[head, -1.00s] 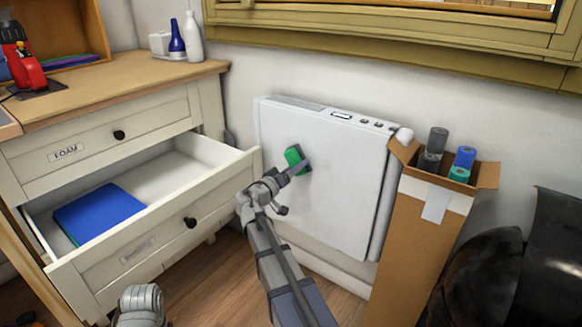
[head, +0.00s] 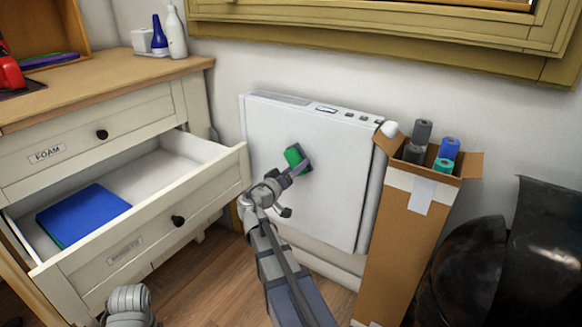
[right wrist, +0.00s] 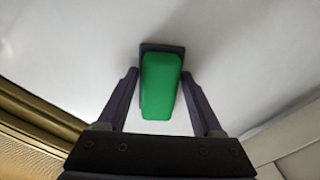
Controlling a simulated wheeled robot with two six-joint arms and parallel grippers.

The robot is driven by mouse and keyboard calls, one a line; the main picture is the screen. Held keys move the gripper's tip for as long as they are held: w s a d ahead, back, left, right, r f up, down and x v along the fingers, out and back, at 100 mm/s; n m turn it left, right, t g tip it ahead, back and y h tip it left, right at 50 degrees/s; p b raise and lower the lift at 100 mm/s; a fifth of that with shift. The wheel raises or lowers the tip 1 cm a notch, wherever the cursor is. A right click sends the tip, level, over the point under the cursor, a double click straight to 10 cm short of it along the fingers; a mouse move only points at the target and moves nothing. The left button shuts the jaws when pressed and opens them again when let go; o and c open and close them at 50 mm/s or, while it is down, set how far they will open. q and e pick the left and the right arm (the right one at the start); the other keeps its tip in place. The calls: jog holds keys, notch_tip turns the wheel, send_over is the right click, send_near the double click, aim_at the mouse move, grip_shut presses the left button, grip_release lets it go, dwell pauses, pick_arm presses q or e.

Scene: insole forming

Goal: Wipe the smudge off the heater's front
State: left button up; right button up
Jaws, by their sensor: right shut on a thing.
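The white heater (head: 310,190) stands against the wall, its flat front facing me. My right gripper (head: 297,168) is shut on a green sponge (head: 293,157) with a dark backing and holds it at the upper middle of the heater's front. In the right wrist view the sponge (right wrist: 161,85) sits between the two fingers of the gripper (right wrist: 160,80), with the heater's white front (right wrist: 70,50) beyond. I cannot tell whether the sponge touches the surface. I see no clear smudge; any mark under the sponge is hidden.
An open drawer (head: 165,237) with a blue sheet (head: 83,215) juts out left of the heater. A cardboard box (head: 410,235) with several rolls stands close at its right. A black, shiny object (head: 530,250) fills the far right. A window sill (head: 400,45) runs above.

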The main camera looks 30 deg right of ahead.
aim_at(323, 170)
jog(key=shift+s+d, duration=0.2)
jog(key=shift+s+d, duration=0.35)
jog(key=shift+s, duration=0.5)
jog(key=shift+s+d, duration=0.3)
jog(key=shift+s, duration=0.55)
jog(key=shift+s, duration=0.1)
jog(key=shift+s+d, duration=0.25)
jog(key=shift+s, duration=0.55)
jog(key=shift+s+d, duration=0.25)
jog(key=shift+s, duration=0.5)
jog(key=v, duration=0.6)
